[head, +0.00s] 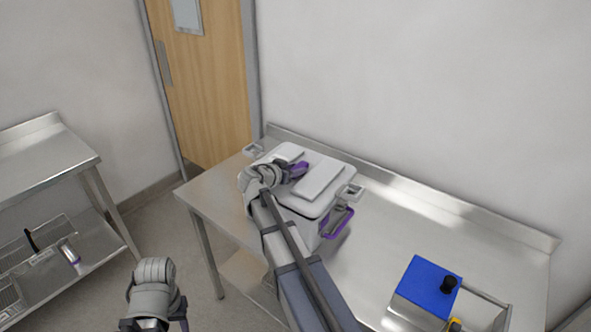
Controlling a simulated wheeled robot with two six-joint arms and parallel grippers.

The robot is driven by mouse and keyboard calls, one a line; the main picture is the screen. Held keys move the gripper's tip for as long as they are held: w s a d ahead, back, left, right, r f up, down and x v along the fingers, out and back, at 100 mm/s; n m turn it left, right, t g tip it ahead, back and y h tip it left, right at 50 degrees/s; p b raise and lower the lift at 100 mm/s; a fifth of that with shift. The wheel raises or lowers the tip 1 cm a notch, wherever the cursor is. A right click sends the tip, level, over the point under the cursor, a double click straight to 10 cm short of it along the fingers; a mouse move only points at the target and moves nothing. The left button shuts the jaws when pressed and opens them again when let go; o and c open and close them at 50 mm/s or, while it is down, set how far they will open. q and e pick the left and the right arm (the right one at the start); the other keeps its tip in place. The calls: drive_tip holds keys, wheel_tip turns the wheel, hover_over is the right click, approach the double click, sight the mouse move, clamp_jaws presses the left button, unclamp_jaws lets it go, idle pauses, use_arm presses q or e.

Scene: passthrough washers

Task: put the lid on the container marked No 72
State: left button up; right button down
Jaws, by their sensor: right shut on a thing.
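A white container (301,226) stands on the steel table, with a purple handle (337,222) low on its near right side. Its marking cannot be read from here. A white lid (319,181) with raised panels lies over the container's top. I cannot tell whether it is fully seated. My right gripper (296,171) is at the middle of the lid, shut on a purple part there that looks like the lid's handle. My right wrist and forearm hide part of the container's near left side. Part of my left arm shows at the bottom left; its gripper's fingers are not visible.
The steel table (402,228) is bare between. A steel shelf unit (45,163) stands at the left, with small items below. A wooden door (207,90) is behind.

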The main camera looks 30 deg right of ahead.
drive_tip(key=shift+f+b, duration=1.5)
idle(1.6)
idle(0.3)
drive_tip(key=shift+c, duration=0.3)
unclamp_jaws()
drive_tip(key=shift+r+p, duration=3.55)
drive_tip(key=shift+r, duration=0.05)
drive_tip(key=shift+f, duration=0.1)
clamp_jaws()
drive_tip(key=shift+f+b, duration=0.3)
drive_tip(key=shift+b, duration=0.1)
